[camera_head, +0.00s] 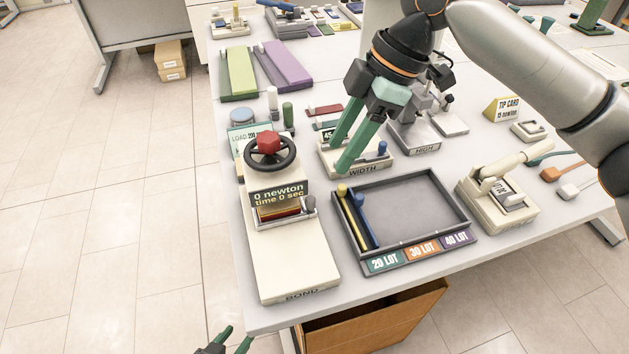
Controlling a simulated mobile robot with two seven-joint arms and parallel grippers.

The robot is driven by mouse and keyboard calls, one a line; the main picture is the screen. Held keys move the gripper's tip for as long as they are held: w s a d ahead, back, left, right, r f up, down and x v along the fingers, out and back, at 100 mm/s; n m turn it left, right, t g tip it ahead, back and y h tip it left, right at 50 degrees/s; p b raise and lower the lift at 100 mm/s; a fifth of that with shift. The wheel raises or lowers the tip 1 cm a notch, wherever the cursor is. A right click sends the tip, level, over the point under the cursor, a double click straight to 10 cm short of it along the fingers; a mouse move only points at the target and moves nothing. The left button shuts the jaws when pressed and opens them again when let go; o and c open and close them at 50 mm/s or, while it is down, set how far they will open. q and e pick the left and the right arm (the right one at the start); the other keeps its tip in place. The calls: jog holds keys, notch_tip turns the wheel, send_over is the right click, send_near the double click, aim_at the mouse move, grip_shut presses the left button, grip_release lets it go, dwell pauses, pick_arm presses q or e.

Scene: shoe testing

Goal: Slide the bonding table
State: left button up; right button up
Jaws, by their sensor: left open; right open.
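The bonding station is a cream device with a long flat bed (292,262) marked BOND at its front end. Above the bed stand a head with a dark handwheel and red knob (268,143) and a display (278,193) reading 0 newton, time 0 sec. A reddish-brown piece (279,211) shows under the head, partly hidden. My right gripper (340,157) is open, fingertips down over the WIDTH device, right of the bonding station. My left gripper (234,339) is open at the bottom edge, off the table's front left corner and mostly cut off by the frame.
A grey tray (425,192) with 20, 30 and 40 LOT labels holds a yellow and a blue rod, right of the bed. The WIDTH device (368,165), HIGH device (415,140) and a cream lever device (497,200) stand nearby. An open cardboard box (375,325) is below the table edge.

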aim_at(311, 198)
jog(key=x, duration=1.1)
jog(key=shift+s+a+f, duration=0.1)
grip_shut()
dwell(1.1)
